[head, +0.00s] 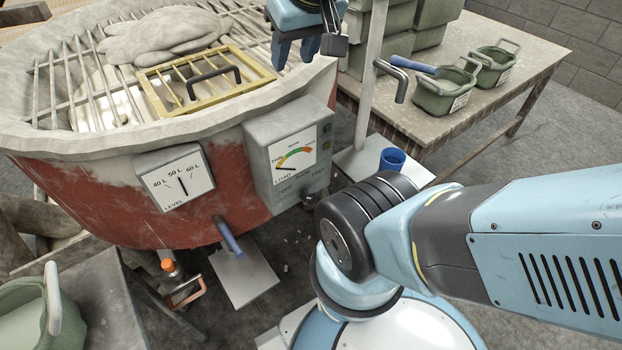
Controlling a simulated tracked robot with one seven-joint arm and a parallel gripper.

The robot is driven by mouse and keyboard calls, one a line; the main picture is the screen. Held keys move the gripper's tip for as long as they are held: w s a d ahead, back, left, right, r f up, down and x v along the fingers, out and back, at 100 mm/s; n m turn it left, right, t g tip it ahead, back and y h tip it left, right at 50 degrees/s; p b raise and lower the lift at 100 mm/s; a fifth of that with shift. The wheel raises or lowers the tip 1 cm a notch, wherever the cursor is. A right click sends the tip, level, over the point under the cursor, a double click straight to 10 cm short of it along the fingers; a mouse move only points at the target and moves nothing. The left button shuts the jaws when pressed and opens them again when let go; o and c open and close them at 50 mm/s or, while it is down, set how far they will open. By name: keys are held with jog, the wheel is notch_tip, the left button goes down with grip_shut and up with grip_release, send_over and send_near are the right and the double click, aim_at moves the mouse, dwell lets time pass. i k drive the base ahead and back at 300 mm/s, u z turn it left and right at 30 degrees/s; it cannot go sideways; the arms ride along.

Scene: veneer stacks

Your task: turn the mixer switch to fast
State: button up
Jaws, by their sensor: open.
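The mixer (190,215) is a red drum with a pale, crusted rim. Its grey control box (262,150) has a load dial with a coloured arc, and a lower label reading OFF, SLOW, FAST. A dark switch knob (309,199) shows at the box's lower right, close to my arm in the picture. Its setting is too small to tell. My gripper (295,56) is at the top edge, partly cut off. Its blue fingers are apart and empty, above the control box in the picture and apart from the switch.
A level gauge (178,180) is left of the box. A pale post (371,75) stands right.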

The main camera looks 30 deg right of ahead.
aim_at(308, 194)
jog(key=z, duration=0.35)
jog(key=k, duration=2.3)
jog(key=u, duration=0.5)
jog(key=i, duration=1)
jog(key=z, duration=0.05)
